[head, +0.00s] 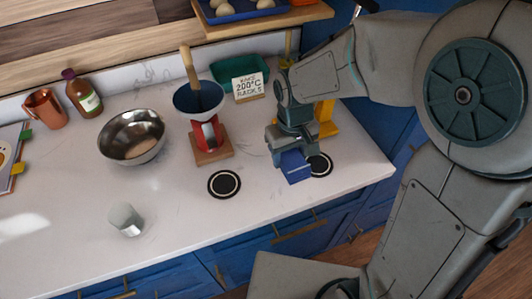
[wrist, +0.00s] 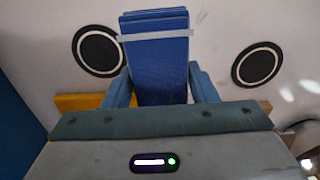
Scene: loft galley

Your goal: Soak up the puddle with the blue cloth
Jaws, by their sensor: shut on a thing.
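The blue cloth (head: 297,170) is a folded pad with a pale stripe across it; it also shows in the wrist view (wrist: 158,72). My gripper (head: 292,150) is shut on the cloth, with one finger on each side of it in the wrist view (wrist: 160,88). The cloth hangs below the gripper by the right black disc, at the right part of the counter. I cannot tell whether it touches the counter. No puddle shows clearly; a pale shiny patch (head: 24,226) at the far left of the counter could be liquid or light.
The white counter (head: 190,245) holds a metal bowl (head: 132,140), a red scale (head: 206,135) with a dark bowl, a glass (head: 126,220), a bottle (head: 82,93), a copper mug (head: 45,108) and two black discs (head: 224,184). A sign (head: 248,87) stands behind. The front middle is clear.

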